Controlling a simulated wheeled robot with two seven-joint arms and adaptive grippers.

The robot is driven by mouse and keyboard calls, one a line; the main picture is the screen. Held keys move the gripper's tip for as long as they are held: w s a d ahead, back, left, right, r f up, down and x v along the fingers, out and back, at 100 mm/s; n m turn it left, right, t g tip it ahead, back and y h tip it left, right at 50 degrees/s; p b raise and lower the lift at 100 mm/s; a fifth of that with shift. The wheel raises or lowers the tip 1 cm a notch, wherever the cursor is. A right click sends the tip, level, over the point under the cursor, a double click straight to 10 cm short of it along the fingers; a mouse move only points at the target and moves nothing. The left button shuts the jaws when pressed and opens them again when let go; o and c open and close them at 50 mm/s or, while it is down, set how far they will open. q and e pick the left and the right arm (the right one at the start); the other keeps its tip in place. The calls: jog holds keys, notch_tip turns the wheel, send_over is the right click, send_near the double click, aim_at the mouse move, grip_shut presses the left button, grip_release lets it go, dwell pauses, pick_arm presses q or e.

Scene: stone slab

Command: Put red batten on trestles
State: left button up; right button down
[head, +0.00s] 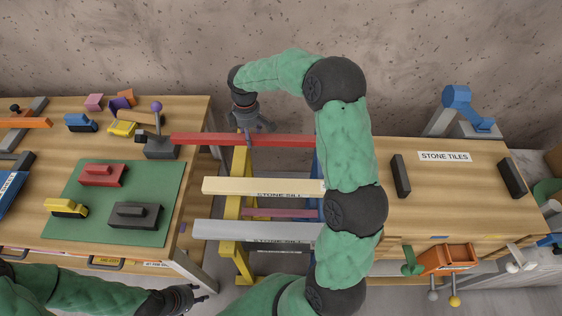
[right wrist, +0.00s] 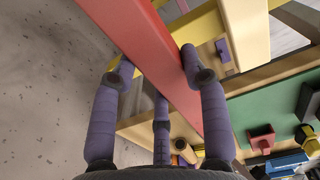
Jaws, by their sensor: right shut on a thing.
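The red batten (head: 200,139) lies crosswise at the far side of the trestles, with its left end over the edge of the left bench. My right gripper (head: 249,132) is shut on it from above. In the right wrist view the red batten (right wrist: 150,55) runs between the fingers (right wrist: 156,66). The yellow trestle (head: 232,238) is below it; I cannot tell whether they touch. The blue trestle (head: 319,164) is mostly hidden by my right arm. A cream batten (head: 255,187) and a grey batten (head: 250,230) lie across the trestles. My left gripper (head: 200,297) is empty and looks open, low at left.
The left bench (head: 195,112) holds a green mat (head: 85,225) with several blocks, and a dark block with a purple knob (head: 158,143) near the red batten's left end. The right bench (head: 450,205) carries dark bars and a blue tool (head: 462,100). A wall stands behind.

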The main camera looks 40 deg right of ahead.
aim_at(268, 136)
jog(key=d+f, duration=0.1)
jog(key=d, duration=0.1)
jog(key=s+d+f+b, duration=0.1)
jog(key=s+d, duration=0.1)
jog(key=d, duration=0.1)
jog(key=shift+d+f, duration=0.35)
jog(key=shift+f, duration=0.05)
jog(key=s+d+f+b, duration=0.1)
jog(key=d+f+b, duration=0.2)
jog(key=f, duration=0.6)
jog(key=shift+s+d+b, duration=0.3)
jog(key=shift+d, duration=0.6)
jog(key=shift+r, duration=0.1)
jog(key=c, duration=0.6)
grip_release()
jog(key=shift+f, duration=0.2)
jog(key=shift+c, duration=0.2)
